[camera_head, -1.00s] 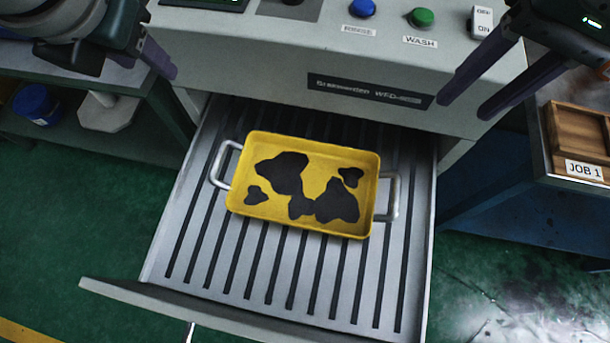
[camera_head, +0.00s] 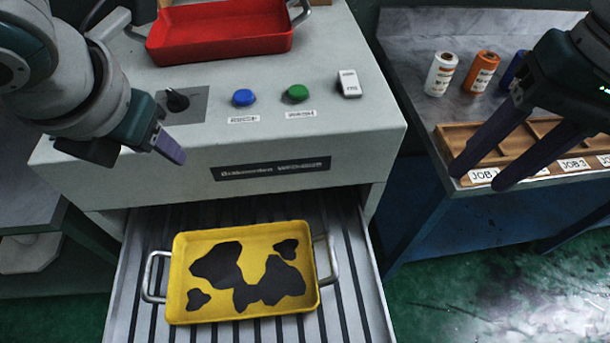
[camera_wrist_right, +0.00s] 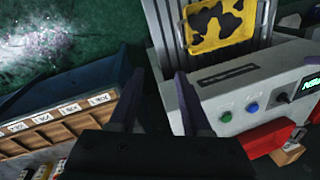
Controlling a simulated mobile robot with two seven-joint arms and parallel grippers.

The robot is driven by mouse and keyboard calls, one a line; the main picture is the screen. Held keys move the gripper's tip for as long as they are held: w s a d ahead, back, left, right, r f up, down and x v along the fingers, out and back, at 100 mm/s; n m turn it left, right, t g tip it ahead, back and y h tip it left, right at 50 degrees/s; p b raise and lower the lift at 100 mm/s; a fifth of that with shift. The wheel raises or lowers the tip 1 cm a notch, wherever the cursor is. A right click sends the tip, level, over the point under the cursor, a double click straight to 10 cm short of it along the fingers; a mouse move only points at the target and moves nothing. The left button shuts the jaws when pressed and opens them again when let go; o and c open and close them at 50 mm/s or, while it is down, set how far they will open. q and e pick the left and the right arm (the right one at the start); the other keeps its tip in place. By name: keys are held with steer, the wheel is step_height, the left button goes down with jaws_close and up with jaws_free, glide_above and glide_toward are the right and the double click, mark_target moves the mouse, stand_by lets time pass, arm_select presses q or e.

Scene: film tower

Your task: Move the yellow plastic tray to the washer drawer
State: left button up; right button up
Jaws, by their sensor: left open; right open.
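The yellow plastic tray (camera_head: 222,306) has dark patches and a grey handle at each end. It sits flat on the slatted washer drawer (camera_head: 352,300), which is pulled out below the washer's front panel. Part of the tray also shows in the right wrist view (camera_wrist_right: 248,22). My left gripper (camera_head: 165,145) is open and empty above the washer's left side, apart from the tray; one finger shows clearly. My right gripper (camera_head: 478,172) is open and empty, its two fingers spread in front of the wooden organizer, well right of the tray. Its fingers (camera_wrist_right: 158,85) frame nothing.
A red tray (camera_head: 220,35) stands on top of the washer (camera_head: 350,115), behind a blue button (camera_head: 244,97), a green button (camera_head: 297,92) and a white switch (camera_head: 349,82). At right, a bench holds a labelled wooden organizer (camera_head: 540,130) and white and orange rolls (camera_head: 484,70).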

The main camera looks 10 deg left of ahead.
step_height(320, 180, up, 9)
steer(key=shift+d, duration=0.45)
steer(key=shift+w, duration=0.1)
